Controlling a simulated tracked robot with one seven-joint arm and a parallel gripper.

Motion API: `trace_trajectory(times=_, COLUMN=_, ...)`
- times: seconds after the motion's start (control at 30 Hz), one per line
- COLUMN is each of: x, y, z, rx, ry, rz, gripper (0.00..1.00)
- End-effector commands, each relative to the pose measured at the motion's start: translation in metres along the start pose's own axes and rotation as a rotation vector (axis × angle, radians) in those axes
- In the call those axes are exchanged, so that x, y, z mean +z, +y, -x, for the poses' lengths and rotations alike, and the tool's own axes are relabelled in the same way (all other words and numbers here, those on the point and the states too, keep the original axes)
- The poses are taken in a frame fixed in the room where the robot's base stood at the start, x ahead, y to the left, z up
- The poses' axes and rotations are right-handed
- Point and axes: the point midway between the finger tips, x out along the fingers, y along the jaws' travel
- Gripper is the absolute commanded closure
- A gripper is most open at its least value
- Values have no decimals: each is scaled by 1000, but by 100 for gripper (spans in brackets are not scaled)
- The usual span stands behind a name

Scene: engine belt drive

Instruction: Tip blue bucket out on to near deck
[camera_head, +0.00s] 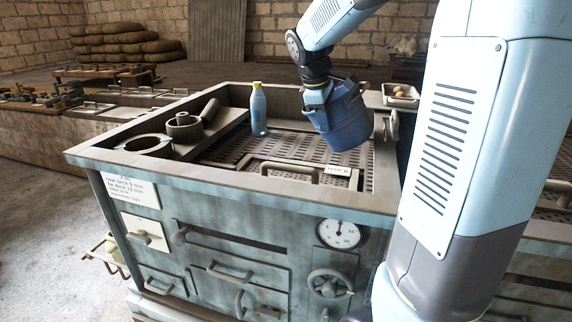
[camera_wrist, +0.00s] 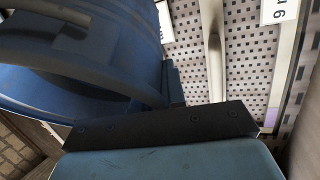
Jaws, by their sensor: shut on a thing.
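The blue bucket (camera_head: 342,122) hangs tilted above the perforated deck in the head view, its mouth turned toward the upper right. My gripper (camera_head: 318,93) is shut on the bucket at its upper left side. In the wrist view the bucket (camera_wrist: 75,50) fills the upper left, close to the dark finger. What is inside the bucket cannot be seen. The near deck (camera_head: 232,148) is a perforated plate below, with a handled panel (camera_head: 300,172) at its front. The wrist view shows the perforated plate (camera_wrist: 245,60) and a handle bar.
A blue bottle (camera_head: 259,112) stands on the deck left of the bucket. A metal ring and cylinder (camera_head: 185,127) sit at the left corner. A tray of eggs (camera_head: 401,95) is at the back right. A raised rim (camera_head: 240,186) borders the deck.

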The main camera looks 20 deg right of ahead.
Motion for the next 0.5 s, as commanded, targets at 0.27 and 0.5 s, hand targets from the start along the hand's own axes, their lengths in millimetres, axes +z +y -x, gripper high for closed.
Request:
trace_trajectory(times=0.27, x=17, y=11, z=18, rx=-45, ry=151, rz=-43, gripper=100)
trace_trajectory(times=0.5, x=29, y=18, z=31, rx=-81, ry=273, rz=-73, gripper=100)
